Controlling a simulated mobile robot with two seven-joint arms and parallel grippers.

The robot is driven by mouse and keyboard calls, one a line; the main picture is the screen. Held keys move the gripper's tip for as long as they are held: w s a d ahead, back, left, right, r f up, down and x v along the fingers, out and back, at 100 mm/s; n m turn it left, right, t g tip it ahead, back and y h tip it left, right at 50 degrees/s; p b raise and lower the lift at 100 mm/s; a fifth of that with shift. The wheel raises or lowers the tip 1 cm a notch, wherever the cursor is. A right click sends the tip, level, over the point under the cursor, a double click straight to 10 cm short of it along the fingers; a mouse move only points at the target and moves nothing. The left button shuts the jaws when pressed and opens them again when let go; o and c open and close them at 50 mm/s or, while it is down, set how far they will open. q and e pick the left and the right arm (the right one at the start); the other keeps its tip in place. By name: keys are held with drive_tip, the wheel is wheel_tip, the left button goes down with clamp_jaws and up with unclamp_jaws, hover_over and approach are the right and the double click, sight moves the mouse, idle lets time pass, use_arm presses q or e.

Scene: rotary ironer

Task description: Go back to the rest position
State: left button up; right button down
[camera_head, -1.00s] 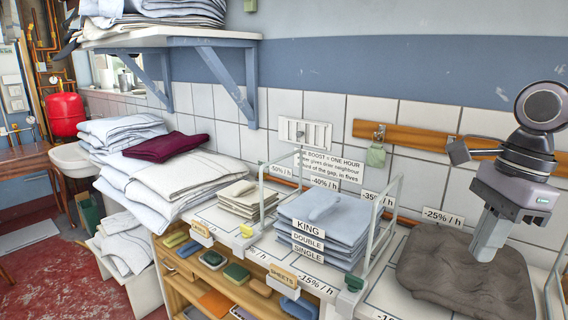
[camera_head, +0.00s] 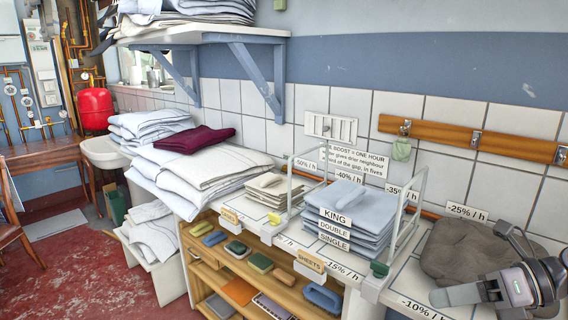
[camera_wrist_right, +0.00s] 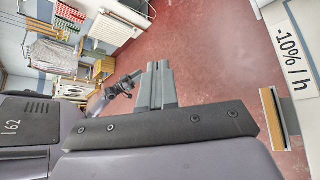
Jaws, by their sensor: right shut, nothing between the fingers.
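My right gripper (camera_head: 440,297) is at the lower right of the head view, in front of the counter edge, with its fingers pointing left. My left gripper does not show in the head view.
The counter carries blue-grey folded sheets (camera_head: 350,210), a beige stack (camera_head: 274,188) and metal rails (camera_head: 424,200). White linen piles (camera_head: 215,165) stand left. A wall shelf (camera_head: 200,33) juts out above. Open floor (camera_head: 75,265) lies left.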

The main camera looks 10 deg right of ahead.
wheel_tip(320, 180, down, 20)
drive_tip(key=s+a+m+t+h+b, duration=0.15)
drive_tip(key=m+t+h, duration=0.65)
drive_tip(key=m, duration=1.7)
drive_tip(key=s+a+f+m+g+h, duration=0.1)
drive_tip(key=s+a+f+m+g, duration=0.2)
drive_tip(key=s+a+f+m, duration=0.6)
wheel_tip(320, 180, down, 4)
drive_tip(key=a+m, duration=0.1)
drive_tip(key=m, duration=0.2)
drive_tip(key=shift+s+a+r+m+h+b, duration=0.2)
drive_tip(key=shift+s+a+m+h+b, duration=0.1)
drive_tip(key=shift+s+a+m+b, duration=0.1)
